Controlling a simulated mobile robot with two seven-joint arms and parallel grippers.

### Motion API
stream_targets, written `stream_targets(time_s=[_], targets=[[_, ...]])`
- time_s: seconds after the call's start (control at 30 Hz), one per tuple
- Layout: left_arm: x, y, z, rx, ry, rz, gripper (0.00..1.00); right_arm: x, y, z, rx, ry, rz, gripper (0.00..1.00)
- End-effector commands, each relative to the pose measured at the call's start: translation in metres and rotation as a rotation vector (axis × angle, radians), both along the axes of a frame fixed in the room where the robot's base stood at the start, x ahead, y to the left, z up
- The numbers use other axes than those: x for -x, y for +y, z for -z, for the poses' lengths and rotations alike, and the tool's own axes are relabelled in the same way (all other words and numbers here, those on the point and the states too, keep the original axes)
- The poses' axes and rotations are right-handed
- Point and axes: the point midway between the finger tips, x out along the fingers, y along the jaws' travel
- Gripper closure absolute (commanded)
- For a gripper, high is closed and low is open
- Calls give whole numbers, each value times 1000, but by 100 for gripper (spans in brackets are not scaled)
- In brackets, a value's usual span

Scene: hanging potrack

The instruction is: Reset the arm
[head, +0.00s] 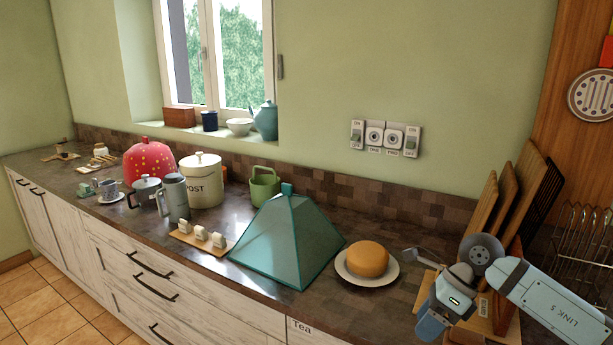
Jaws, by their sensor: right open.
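My right gripper (434,320) is at the lower right of the head view, at the end of my right arm, which comes in from the right edge. It is over the counter's right end, in front of the cutting boards. It is open, and I see nothing held in it. Its fingertips are small and partly hidden by the wrist. My left gripper and left arm are not in view.
A plate (345,275) with an orange cheese or cake (368,259) lies left of my right gripper. A teal glass pyramid cover (287,240) stands beside it. Cutting boards (515,205) and a wire rack (583,235) are close to the arm. Canisters (204,182) crowd the counter's left.

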Motion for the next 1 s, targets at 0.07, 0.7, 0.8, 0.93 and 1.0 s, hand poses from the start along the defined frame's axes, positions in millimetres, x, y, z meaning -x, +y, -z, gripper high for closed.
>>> stream_targets(time_s=[0.07, 0.7, 0.8, 0.93, 1.0], targets=[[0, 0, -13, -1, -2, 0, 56, 25, 51, 7, -251, 92, 38, 45], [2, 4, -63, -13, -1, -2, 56, 93, 93, 47, -1648, 1247, 1524, 45], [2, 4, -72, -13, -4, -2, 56, 123, 72, 94, -1675, 1461, 1885, 45], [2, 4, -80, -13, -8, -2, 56, 177, 55, 148, 1482, -1552, -2105, 45], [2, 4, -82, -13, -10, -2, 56, 201, 51, 167, 1321, -1499, -2066, 45]])
